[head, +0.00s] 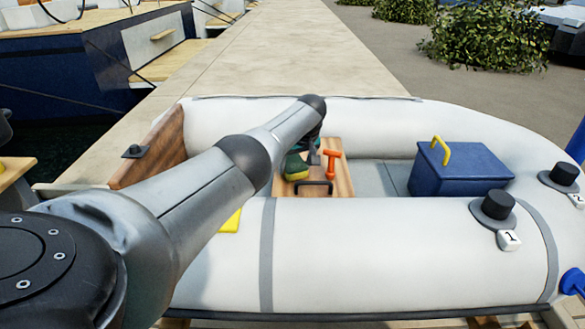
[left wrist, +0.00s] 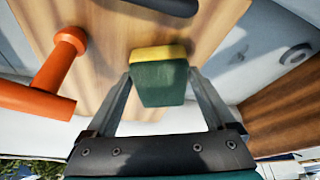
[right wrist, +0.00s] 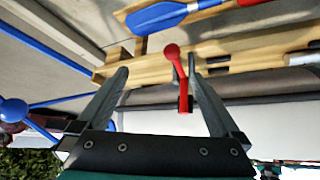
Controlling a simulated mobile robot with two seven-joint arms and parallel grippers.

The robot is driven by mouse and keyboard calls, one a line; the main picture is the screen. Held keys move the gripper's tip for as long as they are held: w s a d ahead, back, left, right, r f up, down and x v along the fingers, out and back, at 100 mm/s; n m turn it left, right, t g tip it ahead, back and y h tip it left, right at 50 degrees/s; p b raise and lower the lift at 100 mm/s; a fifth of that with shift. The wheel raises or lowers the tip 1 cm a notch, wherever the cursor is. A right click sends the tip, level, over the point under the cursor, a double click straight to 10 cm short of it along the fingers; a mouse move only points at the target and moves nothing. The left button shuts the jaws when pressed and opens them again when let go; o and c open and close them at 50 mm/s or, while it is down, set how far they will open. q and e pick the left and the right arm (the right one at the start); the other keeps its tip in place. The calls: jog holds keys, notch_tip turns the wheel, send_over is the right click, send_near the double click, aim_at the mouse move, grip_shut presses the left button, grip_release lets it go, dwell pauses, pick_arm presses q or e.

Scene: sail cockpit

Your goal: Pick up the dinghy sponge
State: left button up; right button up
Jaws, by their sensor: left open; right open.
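The dinghy sponge (head: 296,166), yellow on one face and green on the other, is on the wooden board (head: 343,184) inside the inflatable dinghy. My left arm reaches over the near tube, and my left gripper (head: 314,157) is at the sponge, partly hidden by the arm. In the left wrist view the sponge (left wrist: 160,82) sits between the tips of my open left gripper (left wrist: 163,76), one finger on each side. I cannot tell whether the fingers touch it. My right gripper (right wrist: 158,75) is open; it is out of the head view.
An orange T-shaped handle (head: 332,162) stands close beside the sponge, with a dark handle (head: 314,186) in front. A blue box (head: 462,170) with a yellow handle is further right. A red-knobbed lever (right wrist: 176,72) and blue paddle (right wrist: 165,15) show in the right wrist view.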

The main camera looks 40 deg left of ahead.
pick_arm(q)
jog(key=shift+c, duration=0.3)
jog(key=c, duration=0.9)
jog(key=shift+r+p, duration=0.45)
jog(key=shift+r, duration=0.2)
notch_tip(320, 180, up, 2)
jog(key=shift+r+p, duration=0.15)
jog(key=shift+p, duration=0.6)
notch_tip(320, 180, up, 6)
jog(key=p, duration=0.3)
jog(key=shift+f, duration=0.25)
notch_tip(320, 180, up, 9)
jog(key=p, duration=0.4)
send_over(293, 162)
jog(key=d, duration=0.2)
jog(key=shift+s+a+r, duration=0.1)
jog(key=shift+s+r, duration=0.15)
jog(key=shift+r, duration=0.25)
jog(key=shift+s+r, duration=0.2)
jog(key=shift+r, duration=0.25)
pick_arm(e)
jog(key=s+d+f+g, duration=0.2)
jog(key=s+f, duration=0.1)
jog(key=f, duration=0.5)
jog(key=s+d+f+g+h, duration=0.1)
jog(key=s+f, duration=0.3)
jog(key=f, duration=0.4)
jog(key=shift+s+d+f+g+h, duration=0.15)
jog(key=shift+s+d+g+h, duration=0.15)
jog(key=shift+d+g, duration=0.45)
